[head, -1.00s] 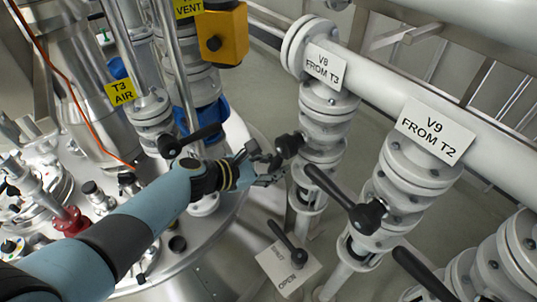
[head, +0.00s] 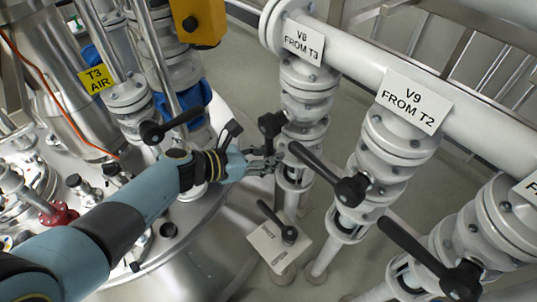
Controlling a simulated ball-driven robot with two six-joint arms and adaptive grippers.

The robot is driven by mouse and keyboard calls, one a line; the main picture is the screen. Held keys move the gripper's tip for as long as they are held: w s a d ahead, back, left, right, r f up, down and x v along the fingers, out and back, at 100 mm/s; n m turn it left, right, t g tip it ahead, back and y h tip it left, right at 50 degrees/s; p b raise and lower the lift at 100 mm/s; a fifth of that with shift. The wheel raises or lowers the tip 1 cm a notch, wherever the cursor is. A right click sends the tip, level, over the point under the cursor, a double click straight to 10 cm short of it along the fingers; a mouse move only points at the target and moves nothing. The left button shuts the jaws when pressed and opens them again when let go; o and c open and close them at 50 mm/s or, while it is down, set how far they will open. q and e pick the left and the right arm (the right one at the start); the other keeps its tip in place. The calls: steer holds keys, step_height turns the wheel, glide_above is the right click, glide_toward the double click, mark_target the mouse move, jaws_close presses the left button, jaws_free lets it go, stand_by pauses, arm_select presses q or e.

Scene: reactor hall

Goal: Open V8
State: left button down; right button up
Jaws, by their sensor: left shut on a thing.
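The V8 label (head: 303,42) reads "V8 FROM T3" and hangs on the white pipe above the V8 valve (head: 306,100), a white flanged column. A black handle hub (head: 272,124) sticks out on the left side of V8. My left gripper (head: 264,161) is just below this hub, shut on the V8 handle. The fingers hide most of the lever, so its exact angle is hard to tell. My right gripper is not in view.
The V9 valve (head: 385,160) stands to the right, its black lever (head: 318,166) reaching close to my left gripper. Another black lever (head: 412,246) is lower right. A pale plate (head: 278,248) with a small lever lies below. A steel tank lid (head: 190,225) is at left.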

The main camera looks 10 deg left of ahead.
arm_select(q)
steer(key=shift+s+d+f, duration=0.1)
steer(key=shift+s+f, duration=0.15)
steer(key=shift+s, duration=0.05)
steer(key=c, duration=1.2)
jaws_free()
steer(key=shift+r, duration=0.1)
steer(key=shift+o, duration=0.3)
steer(key=shift+w, duration=0.15)
steer(key=shift+r, duration=0.1)
steer(key=v, duration=1.2)
